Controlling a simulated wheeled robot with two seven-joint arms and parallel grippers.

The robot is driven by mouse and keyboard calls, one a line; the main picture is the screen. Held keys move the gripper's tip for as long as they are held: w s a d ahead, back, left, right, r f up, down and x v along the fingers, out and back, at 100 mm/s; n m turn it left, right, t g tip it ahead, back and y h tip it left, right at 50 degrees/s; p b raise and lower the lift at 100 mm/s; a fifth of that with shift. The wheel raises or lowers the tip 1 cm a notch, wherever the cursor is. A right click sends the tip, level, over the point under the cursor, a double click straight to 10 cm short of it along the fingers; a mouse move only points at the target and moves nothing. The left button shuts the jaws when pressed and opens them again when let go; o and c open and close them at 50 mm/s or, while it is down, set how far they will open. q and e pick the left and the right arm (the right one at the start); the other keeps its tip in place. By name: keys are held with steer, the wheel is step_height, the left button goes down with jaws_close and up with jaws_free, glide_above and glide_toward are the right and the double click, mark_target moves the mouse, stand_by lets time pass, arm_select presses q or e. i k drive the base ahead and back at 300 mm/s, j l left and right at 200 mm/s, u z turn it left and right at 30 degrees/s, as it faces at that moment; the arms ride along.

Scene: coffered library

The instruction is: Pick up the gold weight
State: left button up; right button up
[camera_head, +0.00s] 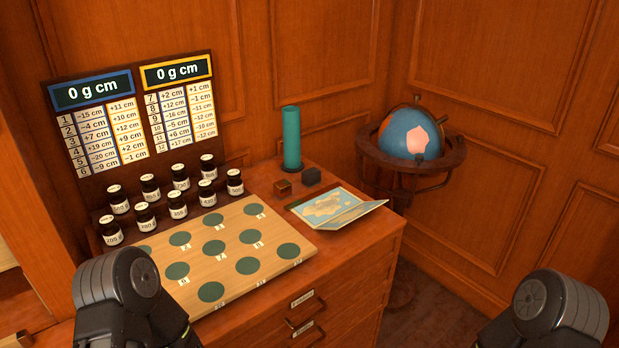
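No thing in view is clearly a gold weight. A small brown, copper-like cube (283,187) sits on the cabinet top, in front of a green cylinder; its exact colour is hard to tell. A dark grey cube (312,176) sits just right of it. Several dark jars (178,206) with black caps and white gram labels stand in two rows behind the wooden board. Part of my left arm shows at the lower left and part of my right arm at the lower right. The fingers of both grippers are out of view, and neither arm reaches the cubes or jars.
The wooden board (228,222) with green discs covers the cabinet's front left. A scoreboard (134,112) reading 0 g cm twice stands behind. The green cylinder (291,138) and an open map booklet (335,208) are on the cabinet (360,262). A globe (400,135) stands beyond its right side.

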mark_target(282, 188)
steer(key=i+l+u, duration=0.15)
steer(key=l, duration=0.65)
steer(key=i+l+u, duration=0.15)
steer(key=l, duration=0.7)
steer(key=i+l+u, duration=0.2)
steer(key=l, duration=0.6)
steer(key=k, duration=0.1)
